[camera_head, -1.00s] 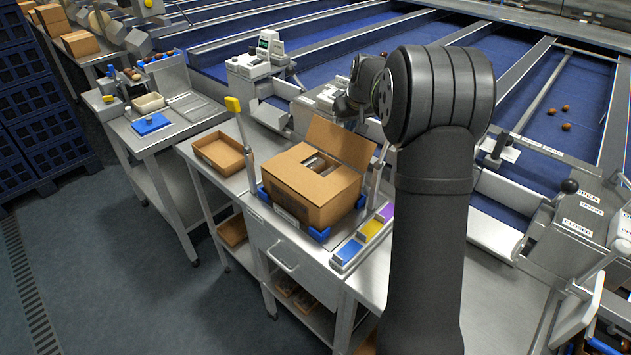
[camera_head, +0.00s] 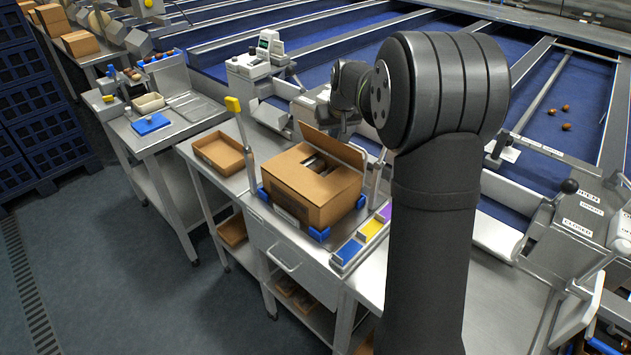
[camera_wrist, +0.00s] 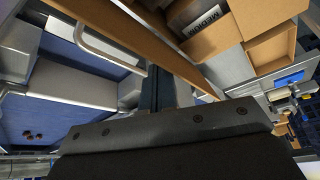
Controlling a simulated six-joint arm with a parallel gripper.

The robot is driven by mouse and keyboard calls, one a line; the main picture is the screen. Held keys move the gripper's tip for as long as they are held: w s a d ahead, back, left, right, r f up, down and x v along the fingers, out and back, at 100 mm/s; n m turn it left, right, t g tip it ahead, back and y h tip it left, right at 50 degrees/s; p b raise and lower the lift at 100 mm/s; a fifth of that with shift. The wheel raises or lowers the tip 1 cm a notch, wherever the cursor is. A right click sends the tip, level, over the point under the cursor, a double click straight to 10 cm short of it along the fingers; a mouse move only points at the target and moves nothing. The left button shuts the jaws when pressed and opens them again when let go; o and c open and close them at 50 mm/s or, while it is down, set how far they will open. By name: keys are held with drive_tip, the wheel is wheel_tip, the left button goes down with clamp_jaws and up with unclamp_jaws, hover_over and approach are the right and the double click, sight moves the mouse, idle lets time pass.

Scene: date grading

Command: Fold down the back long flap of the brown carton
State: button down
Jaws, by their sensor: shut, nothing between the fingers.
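The brown carton (camera_head: 305,195) stands upright on the steel bench. Its near top is covered by folded panels, and a gap at the back shows its dark interior. In the wrist view my gripper (camera_wrist: 172,92) points toward a long brown cardboard edge (camera_wrist: 130,38). Whether it touches the flap is unclear.
Blue corner holders (camera_head: 318,234) grip the carton's base. A yellow-tipped post (camera_head: 234,104) stands to its left, beside an open brown tray (camera_head: 220,152). Blue, yellow and purple blocks (camera_head: 370,230) lie at its right. The blue conveyor lanes are behind.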

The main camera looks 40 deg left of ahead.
drive_tip(key=shift+s, duration=1.05)
drive_tip(key=s, duration=0.2)
drive_tip(key=shift+s, duration=0.4)
drive_tip(key=shift+f, duration=0.1)
drive_tip(key=shift+f, duration=2.1)
wheel_tip(320, 180, up, 11)
